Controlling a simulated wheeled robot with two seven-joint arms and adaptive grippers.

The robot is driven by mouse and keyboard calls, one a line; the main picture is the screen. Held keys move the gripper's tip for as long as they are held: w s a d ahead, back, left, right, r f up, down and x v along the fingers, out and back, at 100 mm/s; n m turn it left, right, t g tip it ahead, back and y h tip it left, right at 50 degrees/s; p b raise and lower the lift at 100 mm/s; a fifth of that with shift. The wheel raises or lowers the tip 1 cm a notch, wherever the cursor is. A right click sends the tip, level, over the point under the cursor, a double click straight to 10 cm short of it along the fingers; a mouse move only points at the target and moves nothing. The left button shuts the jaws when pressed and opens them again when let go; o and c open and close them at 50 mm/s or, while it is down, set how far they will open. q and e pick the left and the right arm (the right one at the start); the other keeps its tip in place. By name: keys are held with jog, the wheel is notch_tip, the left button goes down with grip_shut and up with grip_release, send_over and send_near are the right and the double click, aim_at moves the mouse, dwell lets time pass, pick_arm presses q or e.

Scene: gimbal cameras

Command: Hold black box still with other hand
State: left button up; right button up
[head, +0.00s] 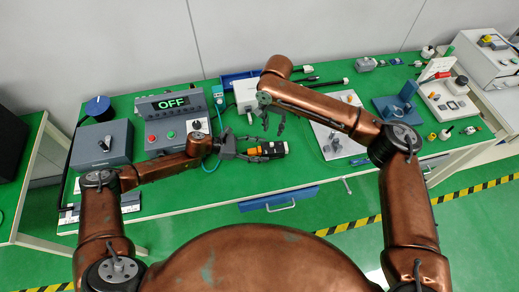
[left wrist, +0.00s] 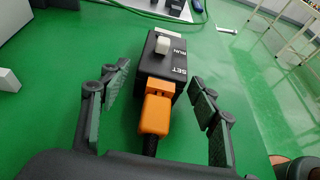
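The black box (head: 268,148) lies on the green bench near its front edge. In the left wrist view the black box (left wrist: 160,64) shows a white switch on top and lettering reading RUN and SET. An orange plug (left wrist: 156,112) is at its near end, with a dark cable running back toward my left palm. My left gripper (head: 268,154) is open, low at the left of the box; its fingers (left wrist: 162,84) stand on either side of the plug, with gaps visible. My right gripper (head: 274,123) is open and empty, just above and behind the box.
A control unit (head: 170,103) reading OFF and a grey box with a lever (head: 103,143) stand at the left. A grey plate (head: 330,136) with a fixture lies at the right. A blue drawer (head: 279,199) is below the front edge.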

pick_arm(q)
jog(key=c, duration=1.1)
dwell(0.4)
